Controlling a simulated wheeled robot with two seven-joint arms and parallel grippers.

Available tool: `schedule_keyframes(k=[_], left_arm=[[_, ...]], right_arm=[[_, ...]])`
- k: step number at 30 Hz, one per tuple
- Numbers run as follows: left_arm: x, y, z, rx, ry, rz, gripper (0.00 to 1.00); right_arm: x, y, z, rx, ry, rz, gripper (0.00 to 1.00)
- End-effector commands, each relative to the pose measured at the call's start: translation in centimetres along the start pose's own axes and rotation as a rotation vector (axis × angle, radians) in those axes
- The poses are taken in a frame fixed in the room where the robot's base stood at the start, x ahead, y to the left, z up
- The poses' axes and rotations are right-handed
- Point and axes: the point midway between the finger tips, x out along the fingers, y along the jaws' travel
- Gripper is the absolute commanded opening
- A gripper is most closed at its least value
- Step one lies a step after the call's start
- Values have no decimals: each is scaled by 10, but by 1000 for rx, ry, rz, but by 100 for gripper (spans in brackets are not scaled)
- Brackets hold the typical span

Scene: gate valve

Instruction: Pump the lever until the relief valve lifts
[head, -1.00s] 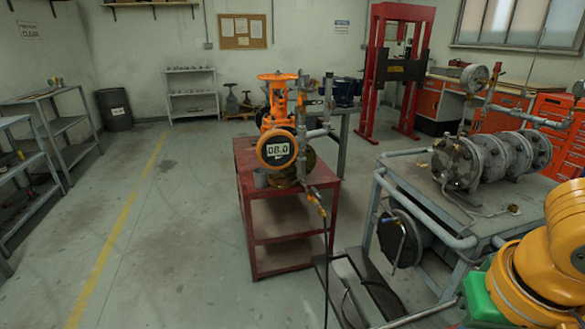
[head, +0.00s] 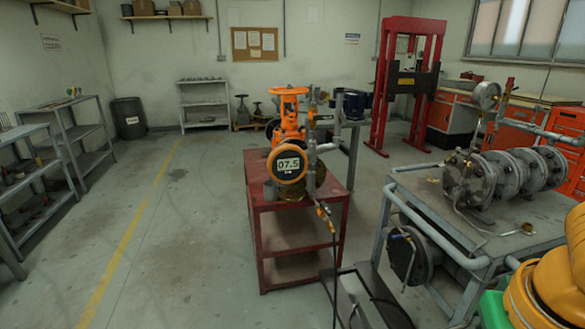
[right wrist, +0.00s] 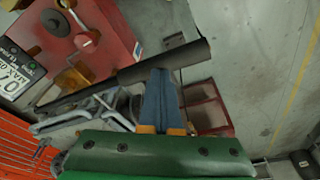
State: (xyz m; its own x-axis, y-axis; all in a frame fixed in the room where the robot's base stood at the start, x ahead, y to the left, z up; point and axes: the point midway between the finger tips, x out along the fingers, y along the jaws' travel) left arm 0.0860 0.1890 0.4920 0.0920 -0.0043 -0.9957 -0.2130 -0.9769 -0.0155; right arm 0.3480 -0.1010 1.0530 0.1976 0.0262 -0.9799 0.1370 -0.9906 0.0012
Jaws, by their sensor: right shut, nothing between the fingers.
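The orange gate valve (head: 288,108) stands on a red table in the head view. Its round display (head: 289,165) reads 07.5. Pipe fittings (head: 312,140) rise beside it; I cannot tell which part is the relief valve. In the right wrist view, a dark lever (right wrist: 175,62) with a thick grip end slants across, from a red pump body (right wrist: 85,35) side. My right gripper (right wrist: 159,72) has blue fingers, shut and empty, with tips at the lever's edge; I cannot tell whether they touch it. My left gripper is out of view.
The red table (head: 300,215) stands mid-room. A grey bench (head: 520,235) with ribbed metal housings stands at right. A black hose (head: 335,270) hangs from the fittings to the floor. A red press frame (head: 405,85) stands behind. The floor at left is clear up to the shelves (head: 70,145).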

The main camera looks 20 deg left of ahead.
Motion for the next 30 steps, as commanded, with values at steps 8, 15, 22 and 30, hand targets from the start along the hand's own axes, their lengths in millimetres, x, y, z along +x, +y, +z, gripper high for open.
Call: schedule_keyframes(k=[8, 15, 22, 30], left_arm=[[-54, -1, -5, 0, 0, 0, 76], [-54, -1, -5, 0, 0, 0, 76], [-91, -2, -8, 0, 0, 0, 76], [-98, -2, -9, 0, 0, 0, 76]], right_arm=[[-58, 0, -12, -1, 0, -1, 0], [-58, 0, -12, -1, 0, -1, 0], [-96, 0, -19, -1, 0, -1, 0], [-103, 0, -21, -1, 0, -1, 0]])
